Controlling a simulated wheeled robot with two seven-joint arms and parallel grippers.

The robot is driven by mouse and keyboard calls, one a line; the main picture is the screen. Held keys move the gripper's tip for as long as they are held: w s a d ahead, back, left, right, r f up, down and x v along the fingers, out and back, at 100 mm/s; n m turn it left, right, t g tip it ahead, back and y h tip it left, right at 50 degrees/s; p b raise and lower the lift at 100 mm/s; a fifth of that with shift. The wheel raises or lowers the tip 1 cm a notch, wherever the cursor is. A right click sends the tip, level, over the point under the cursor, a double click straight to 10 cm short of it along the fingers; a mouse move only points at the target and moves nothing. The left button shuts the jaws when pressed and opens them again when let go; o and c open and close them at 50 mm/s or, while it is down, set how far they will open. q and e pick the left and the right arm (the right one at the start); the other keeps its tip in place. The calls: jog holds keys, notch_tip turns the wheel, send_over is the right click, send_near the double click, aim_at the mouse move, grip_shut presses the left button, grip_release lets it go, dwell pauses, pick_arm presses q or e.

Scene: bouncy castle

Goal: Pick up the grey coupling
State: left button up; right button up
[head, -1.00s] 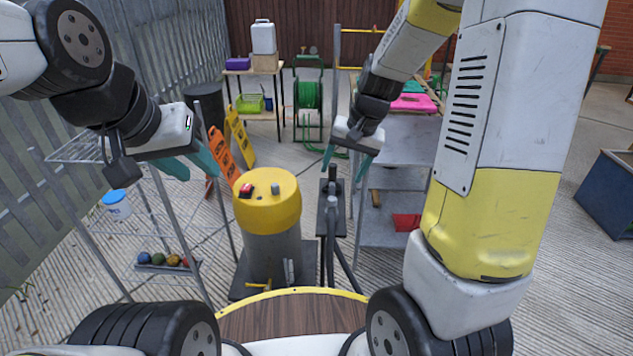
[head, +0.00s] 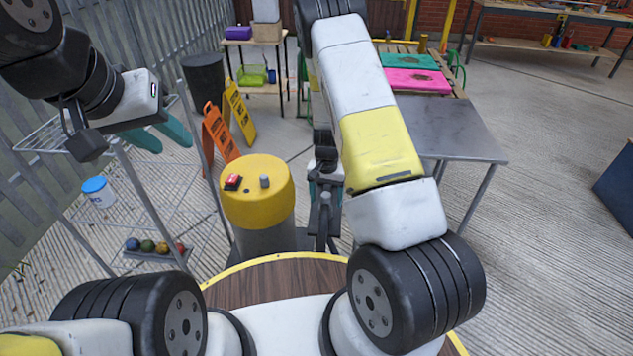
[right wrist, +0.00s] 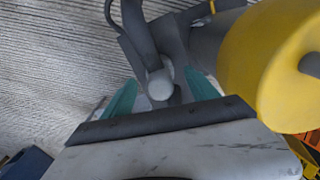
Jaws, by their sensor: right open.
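A small grey cylinder (head: 264,181) stands upright on the yellow-topped drum (head: 257,200); it also shows at the right edge of the right wrist view (right wrist: 311,65). A light grey, round-ended piece (right wrist: 160,84) sits on the dark stand (right wrist: 143,45), between and beyond my right fingers. I cannot tell which of the two is the coupling. My right gripper (head: 325,188) is open over the stand, right of the drum, partly hidden by my arm; its teal fingers also show in the right wrist view (right wrist: 160,98). My left gripper (head: 172,142) is open and empty at the left.
A red item (head: 232,182) lies on the drum beside the grey cylinder. Orange (head: 218,136) and yellow (head: 236,110) signs stand behind it. A metal table (head: 440,130) is at the right. A wire rack with several balls (head: 147,246) is at the left.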

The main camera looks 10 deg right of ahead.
aim_at(326, 206)
notch_tip(326, 206, down, 4)
jog(key=shift+f, duration=0.2)
jog(key=shift+s, duration=0.1)
jog(key=c, duration=1.3)
jog(key=shift+c, duration=0.2)
jog(key=shift+r, duration=0.15)
